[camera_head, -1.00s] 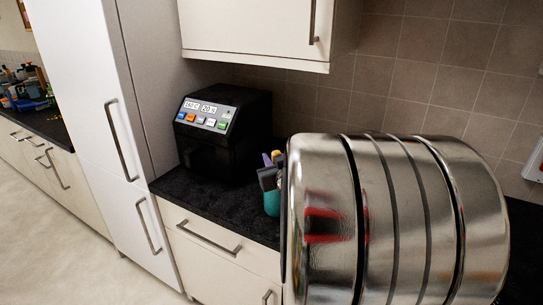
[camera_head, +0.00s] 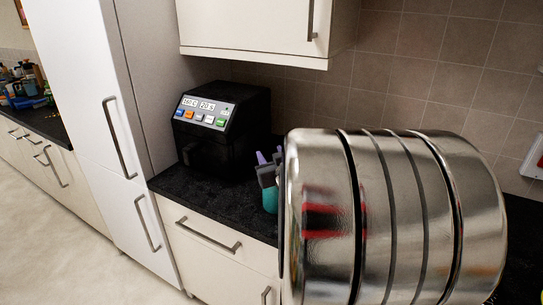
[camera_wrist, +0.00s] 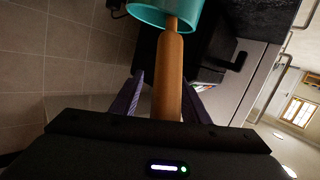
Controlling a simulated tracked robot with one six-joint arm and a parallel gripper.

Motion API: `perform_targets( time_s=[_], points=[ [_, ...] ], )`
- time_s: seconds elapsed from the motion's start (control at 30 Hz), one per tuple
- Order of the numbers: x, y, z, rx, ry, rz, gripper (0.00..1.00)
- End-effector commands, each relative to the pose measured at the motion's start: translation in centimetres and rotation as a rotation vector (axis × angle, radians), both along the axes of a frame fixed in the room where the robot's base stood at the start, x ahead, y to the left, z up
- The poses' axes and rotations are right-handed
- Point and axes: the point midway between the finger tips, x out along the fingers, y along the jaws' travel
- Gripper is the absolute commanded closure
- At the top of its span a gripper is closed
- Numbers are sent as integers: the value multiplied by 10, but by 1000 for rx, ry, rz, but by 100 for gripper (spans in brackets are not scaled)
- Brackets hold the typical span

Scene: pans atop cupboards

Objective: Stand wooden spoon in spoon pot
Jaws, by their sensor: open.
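The teal spoon pot (camera_head: 270,199) stands on the dark counter in the head view, partly hidden on its right. In the wrist view the pot (camera_wrist: 150,14) is at the top, with its rim and opening showing. The wooden spoon's handle (camera_wrist: 168,75) runs from between my fingers to the pot's mouth, and its far end appears to be inside the pot. My gripper (camera_wrist: 167,84) is open, with one purple finger on each side of the handle and gaps showing. In the head view my gripper (camera_head: 268,166) is just above the pot.
A black machine (camera_head: 222,130) with lit displays stands on the counter behind and left of the pot. A wall cupboard (camera_head: 255,25) hangs above. A tall white cabinet (camera_head: 90,100) is at the left. Bare counter (camera_head: 205,190) shows left of the pot.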

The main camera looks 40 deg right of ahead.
Motion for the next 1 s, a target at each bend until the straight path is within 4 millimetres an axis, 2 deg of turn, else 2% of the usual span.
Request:
perform_targets(
  time_s=[0.27, 1.0],
  points=[
    [-10, 6, 0, 0, 0, -1, 58],
    [-78, 44, 1, -1, 1, -2, 58]
  ],
)
